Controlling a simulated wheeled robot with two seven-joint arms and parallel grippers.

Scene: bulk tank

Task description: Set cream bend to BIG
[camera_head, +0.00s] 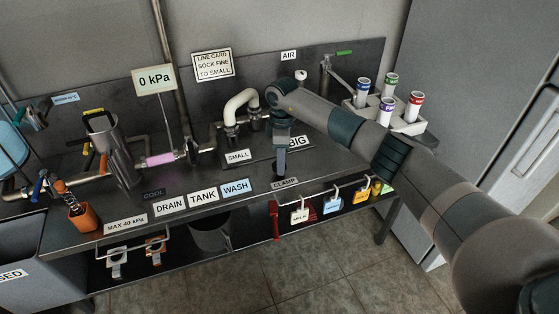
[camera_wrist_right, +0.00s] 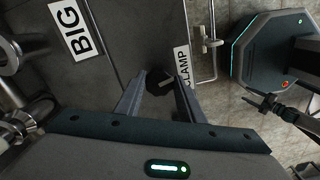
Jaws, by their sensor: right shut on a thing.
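The cream bend (camera_head: 240,105), a curved cream pipe, rises behind the SMALL label (camera_head: 237,157) on the steel bench. The BIG label (camera_head: 298,142) is to its right, partly covered by my right arm. My right gripper (camera_head: 280,172) points down just behind the CLAMP label (camera_head: 285,183). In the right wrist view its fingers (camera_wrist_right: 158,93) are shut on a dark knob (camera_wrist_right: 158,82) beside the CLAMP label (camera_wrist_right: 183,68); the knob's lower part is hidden. A dark pronged part at the right looks like my left gripper (camera_wrist_right: 268,102); its jaws are unclear.
A rack (camera_head: 408,122) with several colour-banded cylinders stands at the back right. An orange cup (camera_head: 83,217) and a steel jug (camera_head: 118,160) are on the left. Tags hang from the front rail (camera_head: 335,190). The sign (camera_head: 154,79) reads 0 kPa.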

